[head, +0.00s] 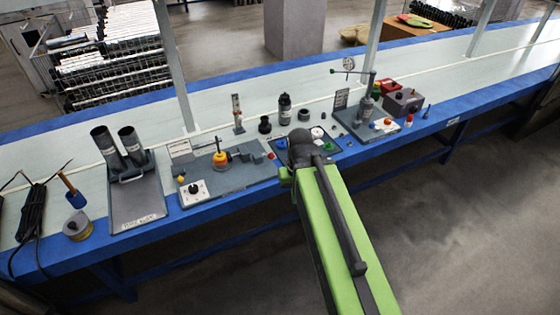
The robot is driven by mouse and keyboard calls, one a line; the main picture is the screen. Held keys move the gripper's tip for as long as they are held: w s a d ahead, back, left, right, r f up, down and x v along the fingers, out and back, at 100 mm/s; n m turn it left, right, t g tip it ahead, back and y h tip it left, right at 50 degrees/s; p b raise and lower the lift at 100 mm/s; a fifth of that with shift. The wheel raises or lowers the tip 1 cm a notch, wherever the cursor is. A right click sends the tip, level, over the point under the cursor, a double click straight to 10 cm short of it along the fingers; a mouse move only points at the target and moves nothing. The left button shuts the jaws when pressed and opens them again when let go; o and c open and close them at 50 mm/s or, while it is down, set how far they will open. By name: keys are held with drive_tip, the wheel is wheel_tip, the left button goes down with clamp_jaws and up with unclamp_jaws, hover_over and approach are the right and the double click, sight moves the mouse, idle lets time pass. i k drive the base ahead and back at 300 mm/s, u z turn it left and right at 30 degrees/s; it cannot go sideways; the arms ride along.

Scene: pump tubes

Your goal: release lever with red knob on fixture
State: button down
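A grey fixture plate (243,178) lies at the left-centre of the bench, with a yellow-orange part (220,158) on it. A small red knob (271,156) shows at its right end, close to my arm; its lever is too small to make out clearly. A second grey fixture (372,131) stands to the right, with a raised arm ending in a green knob and small red pieces near it. My gripper (299,143) is over the bench between the two fixtures, right of the red knob. Its fingers are hidden by my green arm and dark wrist, and nothing held is visible.
Two dark tubes (130,145) stand on a grey stand at the left. A white box with a black knob (194,192) sits at the bench's front. Black cylinders (285,108) stand behind my gripper. Grey and red boxes (403,102) stand right. Bench posts rise behind.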

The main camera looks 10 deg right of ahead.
sight(271, 156)
drive_tip(key=i, duration=0.95)
drive_tip(key=z, duration=0.9)
drive_tip(key=k, duration=1.35)
drive_tip(key=u, duration=1.5)
drive_tip(key=i, duration=1)
drive_tip(key=u, duration=0.05)
